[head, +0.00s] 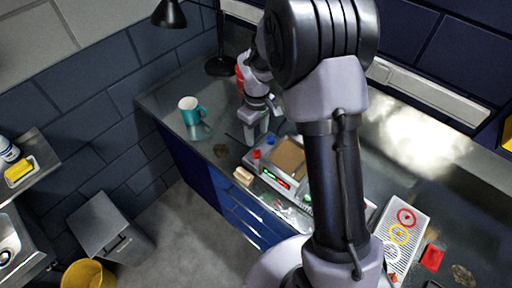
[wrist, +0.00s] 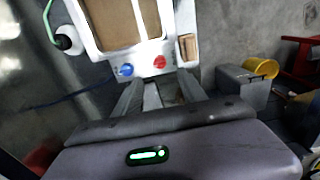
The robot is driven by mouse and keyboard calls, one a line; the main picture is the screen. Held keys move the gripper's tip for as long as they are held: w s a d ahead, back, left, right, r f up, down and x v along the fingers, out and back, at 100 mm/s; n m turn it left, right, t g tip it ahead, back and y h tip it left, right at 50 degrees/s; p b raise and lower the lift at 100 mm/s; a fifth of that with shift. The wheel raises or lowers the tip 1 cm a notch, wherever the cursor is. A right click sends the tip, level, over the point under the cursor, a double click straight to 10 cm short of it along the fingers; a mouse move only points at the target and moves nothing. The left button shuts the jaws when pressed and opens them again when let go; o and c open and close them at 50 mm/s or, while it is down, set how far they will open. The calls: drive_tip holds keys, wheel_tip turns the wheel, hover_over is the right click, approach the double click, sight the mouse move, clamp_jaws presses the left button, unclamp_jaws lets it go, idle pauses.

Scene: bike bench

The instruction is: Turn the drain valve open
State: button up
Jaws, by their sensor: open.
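A pale bench unit (head: 252,163) with a brown panel on top stands on the bench. It has a red knob (head: 257,154) and a blue knob (head: 270,140) at its left end. In the wrist view, the blue knob (wrist: 126,70) and the red knob (wrist: 160,62) sit side by side along the unit's edge, just beyond my fingertips. I cannot tell which of them, if either, is the drain valve. My gripper (head: 259,138) points down beside the knob end of the unit. In the wrist view, my gripper (wrist: 156,84) has its fingers apart with nothing between them.
A teal mug (head: 190,112) stands left of my gripper. A black lamp (head: 219,66) stands at the back. A small tan block (head: 243,175) lies near the bench's front edge. A white board with coloured rings (head: 391,236) and a red item (head: 432,258) lie at the right.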

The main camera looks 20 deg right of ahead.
sight(257, 151)
wheel_tip(257, 151, down, 10)
drive_tip(key=shift+r+b, duration=0.1)
drive_tip(key=shift+b, duration=0.55)
clamp_jaws()
